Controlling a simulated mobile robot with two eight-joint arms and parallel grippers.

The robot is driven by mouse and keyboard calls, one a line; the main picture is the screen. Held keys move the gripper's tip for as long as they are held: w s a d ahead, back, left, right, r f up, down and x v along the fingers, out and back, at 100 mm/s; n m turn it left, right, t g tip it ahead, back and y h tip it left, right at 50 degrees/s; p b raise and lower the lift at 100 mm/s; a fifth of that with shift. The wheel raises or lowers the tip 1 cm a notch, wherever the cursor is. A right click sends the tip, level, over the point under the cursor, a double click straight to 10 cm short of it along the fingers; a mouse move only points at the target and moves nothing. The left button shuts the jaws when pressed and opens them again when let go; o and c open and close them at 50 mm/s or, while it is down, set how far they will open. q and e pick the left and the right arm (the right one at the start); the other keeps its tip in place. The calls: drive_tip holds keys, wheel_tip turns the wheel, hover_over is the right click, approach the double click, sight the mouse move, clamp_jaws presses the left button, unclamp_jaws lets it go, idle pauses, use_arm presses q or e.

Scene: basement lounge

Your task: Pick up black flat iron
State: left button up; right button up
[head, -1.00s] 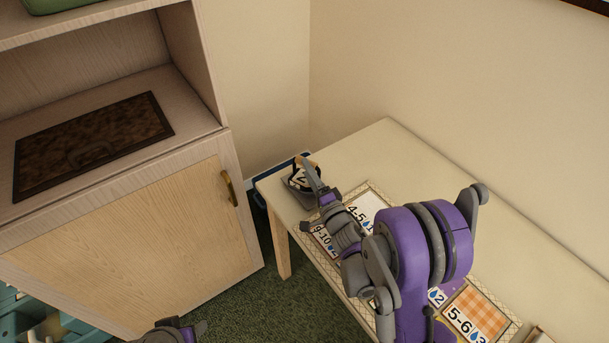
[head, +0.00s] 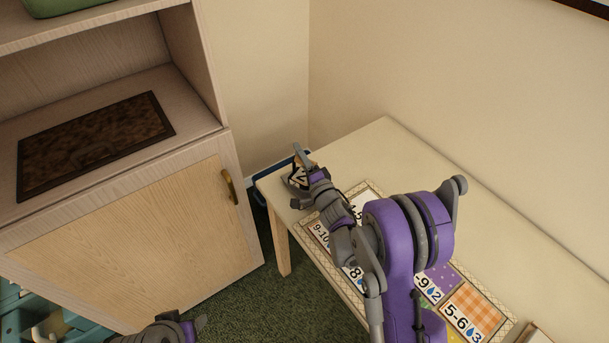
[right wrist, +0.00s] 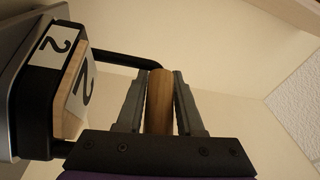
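The black flat iron (head: 298,180) with white "2" labels stands at the far left end of the cream table, partly hidden by my right gripper (head: 299,180). In the right wrist view, the iron's black body (right wrist: 36,105) is at the left, and its wooden handle (right wrist: 160,102) lies between the two fingers of my right gripper (right wrist: 160,76). The fingers look spread, one on each side of the handle, with little or no gap. My left gripper (head: 198,326) shows only in part at the bottom edge, away from the iron.
The cream table (head: 375,148) runs along the wall, with a patterned number mat (head: 492,293) under my right arm. A wooden cabinet (head: 130,230) with a brass handle stands at the left. A blue-rimmed object (head: 265,178) is behind the table's end. The table's back strip is clear.

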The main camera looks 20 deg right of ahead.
clamp_jaws()
idle(1.0)
